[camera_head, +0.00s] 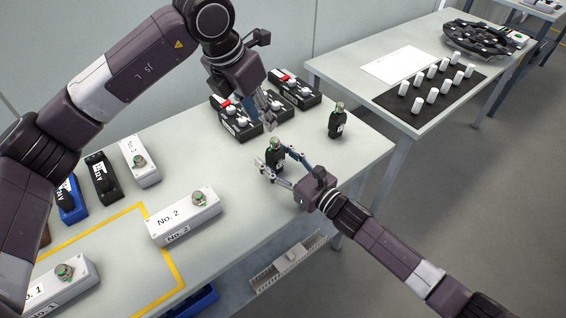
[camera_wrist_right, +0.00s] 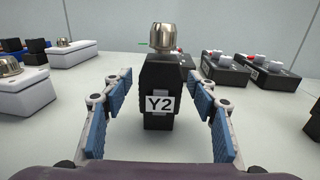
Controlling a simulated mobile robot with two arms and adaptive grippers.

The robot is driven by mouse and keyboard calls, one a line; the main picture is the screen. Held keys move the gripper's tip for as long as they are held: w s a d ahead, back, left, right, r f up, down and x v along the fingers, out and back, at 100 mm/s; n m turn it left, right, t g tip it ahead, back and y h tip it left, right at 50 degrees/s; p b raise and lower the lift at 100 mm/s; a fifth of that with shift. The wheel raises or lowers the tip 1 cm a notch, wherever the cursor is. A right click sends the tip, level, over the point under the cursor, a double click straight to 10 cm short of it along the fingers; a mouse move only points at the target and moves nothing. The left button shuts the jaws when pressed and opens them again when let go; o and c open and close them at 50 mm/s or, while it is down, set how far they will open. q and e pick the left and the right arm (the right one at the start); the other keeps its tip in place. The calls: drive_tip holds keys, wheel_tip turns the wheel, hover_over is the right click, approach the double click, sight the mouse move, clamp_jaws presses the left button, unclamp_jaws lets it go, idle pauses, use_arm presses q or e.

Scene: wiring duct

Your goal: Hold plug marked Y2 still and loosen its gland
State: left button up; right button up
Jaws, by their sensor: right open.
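The black plug marked Y2 (camera_wrist_right: 160,95) stands upright on the table, with its white Y2 label facing the right wrist camera. Its metal gland (camera_wrist_right: 163,38) is on top. In the head view the plug (camera_head: 275,158) stands between the fingers of my right gripper (camera_head: 277,162). The right gripper is open, with one blue-padded finger on each side and a visible gap on both sides of the plug in the right wrist view. My left gripper (camera_head: 268,112) hangs above and a little behind the plug, apart from it. Its finger opening is unclear from this angle.
Another black plug (camera_head: 337,122) stands to the right. Black switch boxes (camera_head: 295,93) are behind. A white No. 2 box (camera_head: 183,217) and yellow tape lines (camera_head: 172,270) lie left. A second table (camera_head: 345,68) holds white cylinders on a black mat (camera_head: 430,108).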

drive_tip(key=shift+w+a, duration=0.1)
drive_tip(key=shift+c, duration=0.6)
drive_tip(key=c, duration=1.4)
drive_tip(key=shift+o, duration=0.2)
